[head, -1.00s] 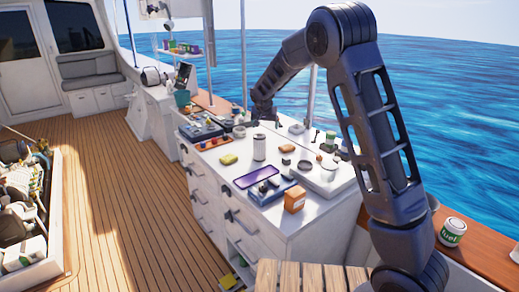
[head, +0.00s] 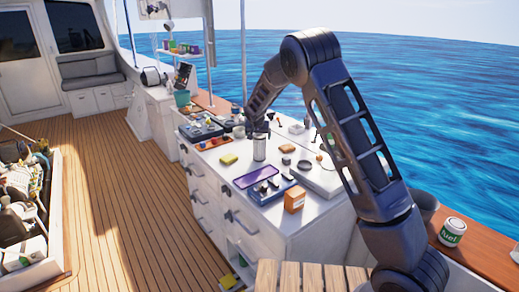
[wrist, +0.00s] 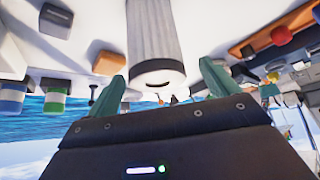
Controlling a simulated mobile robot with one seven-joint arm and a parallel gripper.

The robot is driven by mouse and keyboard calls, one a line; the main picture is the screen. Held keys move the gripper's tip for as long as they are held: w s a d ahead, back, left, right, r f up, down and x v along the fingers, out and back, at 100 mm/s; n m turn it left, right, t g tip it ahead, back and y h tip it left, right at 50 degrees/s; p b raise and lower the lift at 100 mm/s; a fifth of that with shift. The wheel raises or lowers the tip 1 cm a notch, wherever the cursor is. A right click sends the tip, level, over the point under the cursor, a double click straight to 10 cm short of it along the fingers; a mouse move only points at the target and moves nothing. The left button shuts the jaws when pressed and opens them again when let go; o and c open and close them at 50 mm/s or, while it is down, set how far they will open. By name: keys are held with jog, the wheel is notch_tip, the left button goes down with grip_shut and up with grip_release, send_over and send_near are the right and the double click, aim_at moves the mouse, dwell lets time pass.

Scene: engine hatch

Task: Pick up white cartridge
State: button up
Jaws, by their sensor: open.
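The white cartridge (head: 259,149) stands upright on the white counter in the head view, a ribbed cylinder. In the wrist view the cartridge (wrist: 155,45) shows large and close, with a dark slot on its pale end face. My gripper (head: 258,128) is at the top of the cartridge in the head view. In the wrist view my gripper (wrist: 160,90) is open, its two green fingers set apart to either side of the cartridge's end. I cannot tell whether either finger touches it.
A blue tray (head: 200,131) lies to the left. A small orange-brown block (wrist: 108,58) is near the cartridge in the wrist view.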

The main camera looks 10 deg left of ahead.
jog(key=x, duration=0.4)
jog(key=shift+s+d+f, duration=0.1)
jog(key=shift+s+d, duration=0.05)
jog(key=c, duration=1.1)
